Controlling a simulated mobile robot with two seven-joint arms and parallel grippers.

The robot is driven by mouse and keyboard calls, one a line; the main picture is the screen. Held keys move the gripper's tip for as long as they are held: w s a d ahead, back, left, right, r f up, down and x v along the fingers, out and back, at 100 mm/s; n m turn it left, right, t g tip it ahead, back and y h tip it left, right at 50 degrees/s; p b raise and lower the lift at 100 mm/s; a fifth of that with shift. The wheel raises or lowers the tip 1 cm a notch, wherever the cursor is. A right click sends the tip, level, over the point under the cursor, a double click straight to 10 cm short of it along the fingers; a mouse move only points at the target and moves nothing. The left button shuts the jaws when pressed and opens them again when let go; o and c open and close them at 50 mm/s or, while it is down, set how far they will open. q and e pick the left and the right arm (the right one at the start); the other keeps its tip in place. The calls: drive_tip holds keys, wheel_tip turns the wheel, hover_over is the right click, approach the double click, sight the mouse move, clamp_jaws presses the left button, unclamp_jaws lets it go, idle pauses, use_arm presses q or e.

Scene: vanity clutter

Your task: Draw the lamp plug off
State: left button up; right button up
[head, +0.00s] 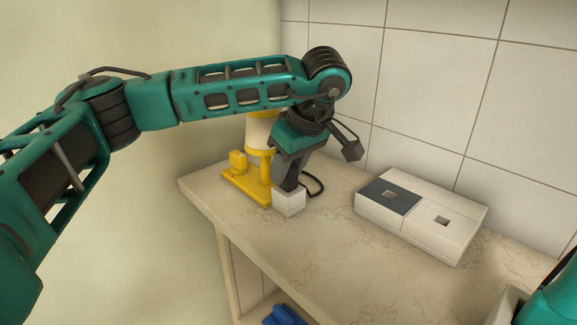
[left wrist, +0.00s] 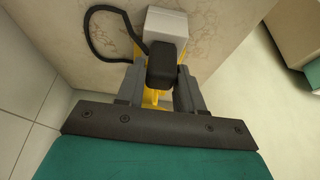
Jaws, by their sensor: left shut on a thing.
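My left gripper (head: 287,186) reaches down over the small white block (head: 289,203) near the left part of the counter. In the left wrist view its fingers (left wrist: 160,92) are shut on the dark lamp plug (left wrist: 162,66). The plug meets or overlaps the white block (left wrist: 168,24); I cannot tell how far it sits in it. A black cable (left wrist: 92,38) loops beside them. The yellow and white lamp (head: 258,133) stands just behind, partly hidden by my arm. My right gripper is not in view; only a bit of my right arm shows at the lower right.
A pale box (head: 440,222) with a dark panel and two square recesses lies at the right on the marble counter (head: 330,255). A tiled wall (head: 440,90) bounds the back. A blue thing (head: 284,315) lies on the shelf below. The front middle of the counter is clear.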

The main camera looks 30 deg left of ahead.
use_arm(q)
drive_tip(key=c, duration=0.4)
drive_tip(key=shift+r+p, duration=2.2)
drive_tip(key=shift+r, duration=0.6)
